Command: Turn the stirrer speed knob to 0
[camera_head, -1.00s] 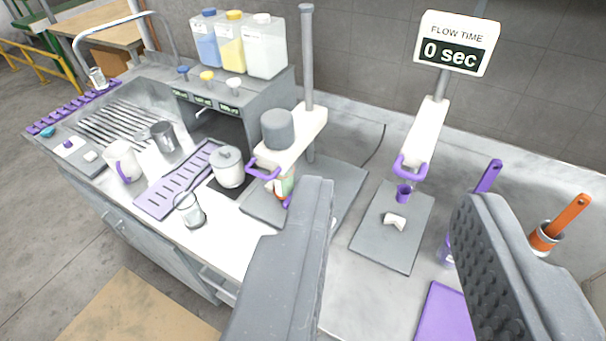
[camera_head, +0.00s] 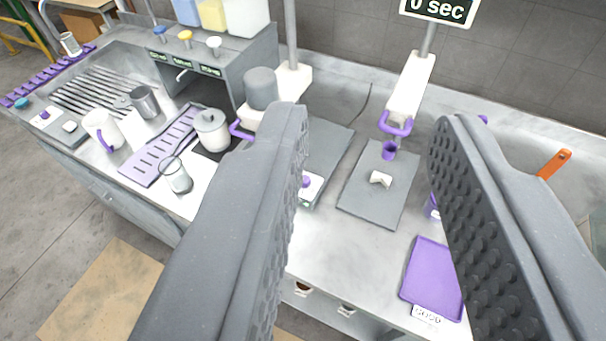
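The stirrer is an upright grey post with a grey motor cylinder (camera_head: 261,88) on a white head, above a grey base plate (camera_head: 330,145). A small purple knob (camera_head: 306,182) sits on a white panel at the front of the base. It is partly covered by my left finger, so its setting cannot be read. My gripper (camera_head: 372,118) is open and empty. Its two ribbed fingers stand wide apart in the foreground, and the left finger hides much of the stirrer. The knob shows just right of that finger's inner side; I cannot tell the distance.
A second stand (camera_head: 410,85) with a purple ring and flow-time display (camera_head: 439,8) stands over a grey plate (camera_head: 352,190). A purple tray (camera_head: 432,275) lies at the front right. The counter between knob and tray is clear.

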